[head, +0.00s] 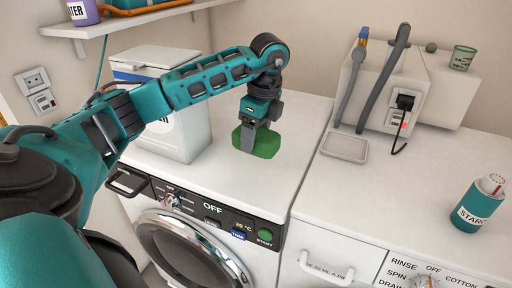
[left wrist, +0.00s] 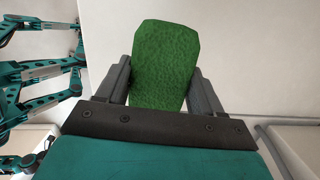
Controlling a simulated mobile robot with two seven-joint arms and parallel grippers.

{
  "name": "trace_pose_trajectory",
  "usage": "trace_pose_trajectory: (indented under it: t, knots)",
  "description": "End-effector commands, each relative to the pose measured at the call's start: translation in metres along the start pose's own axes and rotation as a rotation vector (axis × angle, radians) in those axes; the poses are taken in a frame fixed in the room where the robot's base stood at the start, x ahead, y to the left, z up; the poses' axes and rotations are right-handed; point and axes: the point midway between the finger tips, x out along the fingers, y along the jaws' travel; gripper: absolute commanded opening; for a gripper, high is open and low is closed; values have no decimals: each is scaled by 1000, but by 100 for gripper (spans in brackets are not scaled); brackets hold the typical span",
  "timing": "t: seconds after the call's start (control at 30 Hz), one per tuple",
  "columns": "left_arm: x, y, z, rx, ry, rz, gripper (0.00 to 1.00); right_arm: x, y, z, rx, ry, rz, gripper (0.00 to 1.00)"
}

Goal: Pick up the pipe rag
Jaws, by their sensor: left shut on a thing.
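The green cloth-like piece, which I take as the pipe rag (head: 266,144), is at the white top above the washing machine. My left gripper (head: 249,140) comes down on it from above and is shut on it. In the left wrist view the rag (left wrist: 165,62) stands out between the two grey fingers of the left gripper (left wrist: 163,88). I cannot tell whether the rag still touches the top. My right gripper is in neither view.
A white lidded box (head: 178,125) stands left of the rag. A socket box with hoses (head: 405,90) stands behind. A shelf (head: 120,23) hangs upper left.

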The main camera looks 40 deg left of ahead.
Motion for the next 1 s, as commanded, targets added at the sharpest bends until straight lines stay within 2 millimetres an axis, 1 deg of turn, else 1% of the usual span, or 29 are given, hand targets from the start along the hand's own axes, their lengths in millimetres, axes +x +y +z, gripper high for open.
trace_pose_trajectory:
  t: [0.03, 0.07, 0.1, 0.2, 0.3, 0.4, 0.5, 0.6, 0.73, 1.0]
  knots:
    - [-19, -2, 2, -1, 2, -7, 37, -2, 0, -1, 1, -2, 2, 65]
    - [-29, -1, 4, -1, 2, -8, 37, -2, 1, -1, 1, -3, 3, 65]
    - [-44, -1, 6, -1, 1, -7, 37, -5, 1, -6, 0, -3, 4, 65]
    - [-77, -1, 12, -1, -1, -7, 37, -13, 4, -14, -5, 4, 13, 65]
    - [-100, -1, 15, -2, -1, -5, 37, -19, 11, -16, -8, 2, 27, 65]
    - [-117, 0, 18, -1, -1, -4, 37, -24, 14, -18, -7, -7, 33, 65]
    - [-130, 0, 20, -1, -1, -3, 37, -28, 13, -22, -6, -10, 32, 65]
    - [-137, 0, 21, 0, 0, -1, 37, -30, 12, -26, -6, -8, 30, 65]
    - [-140, 0, 21, 0, 0, 0, 37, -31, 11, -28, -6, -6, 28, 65]
    - [-140, 0, 21, 0, 0, 0, 37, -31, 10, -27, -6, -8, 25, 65]
